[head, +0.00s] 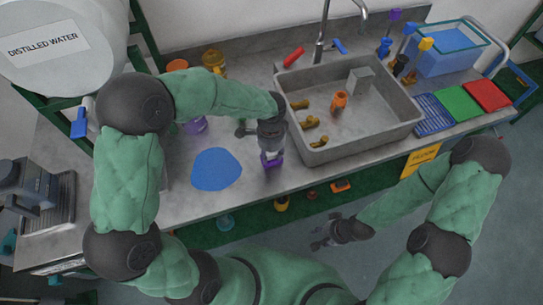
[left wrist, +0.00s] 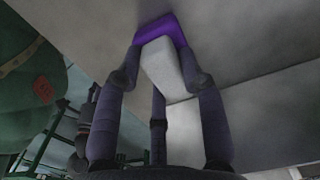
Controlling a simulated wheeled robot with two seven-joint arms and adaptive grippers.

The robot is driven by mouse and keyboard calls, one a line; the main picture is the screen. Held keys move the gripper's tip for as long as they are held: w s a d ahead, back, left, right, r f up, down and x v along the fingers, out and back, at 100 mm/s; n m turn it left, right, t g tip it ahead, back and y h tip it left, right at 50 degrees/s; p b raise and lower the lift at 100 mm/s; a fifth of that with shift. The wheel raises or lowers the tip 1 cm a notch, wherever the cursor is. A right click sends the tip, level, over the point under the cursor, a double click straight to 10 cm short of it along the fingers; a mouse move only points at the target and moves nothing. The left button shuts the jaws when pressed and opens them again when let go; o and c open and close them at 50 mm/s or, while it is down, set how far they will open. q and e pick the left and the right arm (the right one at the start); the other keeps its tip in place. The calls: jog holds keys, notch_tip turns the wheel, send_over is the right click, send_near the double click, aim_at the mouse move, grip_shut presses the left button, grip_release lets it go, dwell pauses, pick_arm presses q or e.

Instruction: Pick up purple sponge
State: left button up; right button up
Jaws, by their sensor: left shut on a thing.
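The purple sponge (head: 271,160) is at the fingertips of my left gripper (head: 270,152), in front of the sink's left side. In the left wrist view the sponge (left wrist: 163,27) shows a purple part and a pale block-shaped part between the fingers. My left gripper (left wrist: 165,60) is shut on it there. I cannot tell whether the sponge touches the counter. My right gripper (head: 325,236) is low, in front of the counter and over the floor. Its fingers look spread, with nothing between them.
The grey sink (head: 400,122) holds several brass fittings, an orange piece and a grey block. A blue round mat (head: 216,170) lies left of the sponge. A distilled water container (head: 60,75) stands at the left.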

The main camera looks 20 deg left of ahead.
pick_arm(q)
jog(key=shift+r, duration=0.45)
notch_tip(320, 180, up, 2)
jog(key=shift+p, duration=0.55)
jog(key=s+d+r+p, duration=0.4)
jog(key=s+d+r, duration=0.5)
jog(key=s+r, duration=0.1)
jog(key=shift+s, duration=0.4)
